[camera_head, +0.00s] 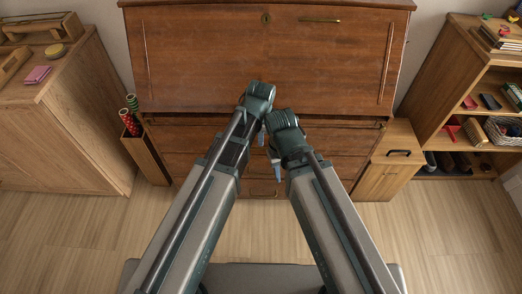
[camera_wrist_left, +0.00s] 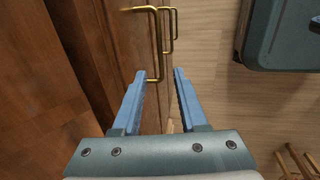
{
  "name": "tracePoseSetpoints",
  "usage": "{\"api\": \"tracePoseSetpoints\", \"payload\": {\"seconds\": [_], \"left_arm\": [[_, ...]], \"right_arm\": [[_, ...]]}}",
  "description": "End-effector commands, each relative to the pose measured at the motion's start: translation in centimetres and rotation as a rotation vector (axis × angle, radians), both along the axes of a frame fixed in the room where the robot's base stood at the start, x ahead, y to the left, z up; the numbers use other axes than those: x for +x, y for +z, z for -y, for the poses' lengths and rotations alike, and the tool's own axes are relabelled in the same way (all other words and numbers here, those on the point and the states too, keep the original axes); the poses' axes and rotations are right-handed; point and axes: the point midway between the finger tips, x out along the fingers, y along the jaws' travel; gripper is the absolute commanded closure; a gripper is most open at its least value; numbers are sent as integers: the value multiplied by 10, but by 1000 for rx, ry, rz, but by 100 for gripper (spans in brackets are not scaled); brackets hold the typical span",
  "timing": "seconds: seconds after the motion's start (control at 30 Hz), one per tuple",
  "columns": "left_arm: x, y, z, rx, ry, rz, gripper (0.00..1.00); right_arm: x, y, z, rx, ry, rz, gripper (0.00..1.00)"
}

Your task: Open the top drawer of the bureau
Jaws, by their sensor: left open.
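The brown wooden bureau (camera_head: 200,60) stands straight ahead, with a wide front panel above a stack of drawers. Its top drawer (camera_head: 195,133), below the panel, is partly hidden by my arms. In the left wrist view, the drawer fronts (camera_wrist_left: 120,50) carry brass handles in a row; the nearest handle (camera_wrist_left: 153,40) reaches down near the left fingertip. My left gripper (camera_wrist_left: 160,76) is open with its blue fingers apart; I cannot tell whether it touches the handle. My right gripper (camera_head: 276,170) is beside it, pointing down before the drawers; its jaw opening is unclear.
A wooden cabinet (camera_head: 80,110) stands at the left, with a narrow bin (camera_head: 146,155) of rolls beside the bureau. A small cabinet (camera_head: 382,180) and an open shelf (camera_head: 450,75) stand at the right. The wooden floor (camera_head: 450,235) at the right is clear.

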Motion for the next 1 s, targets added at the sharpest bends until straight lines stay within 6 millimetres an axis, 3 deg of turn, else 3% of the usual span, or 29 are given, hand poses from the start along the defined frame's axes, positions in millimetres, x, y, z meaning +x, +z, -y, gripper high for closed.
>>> {"api": "tracePoseSetpoints", "payload": {"seconds": [0.03,0.5,0.9,1.0], "left_arm": [[2,-15,0,0,0,0,58],[13,-73,0,0,0,0,58],[14,-75,0,0,-1,0,58],[14,-75,0,0,-1,0,76]], "right_arm": [[0,-15,0,0,0,0,65],[0,-72,0,0,0,0,65],[0,-75,0,0,0,0,65],[0,-75,0,0,0,0,65]]}}
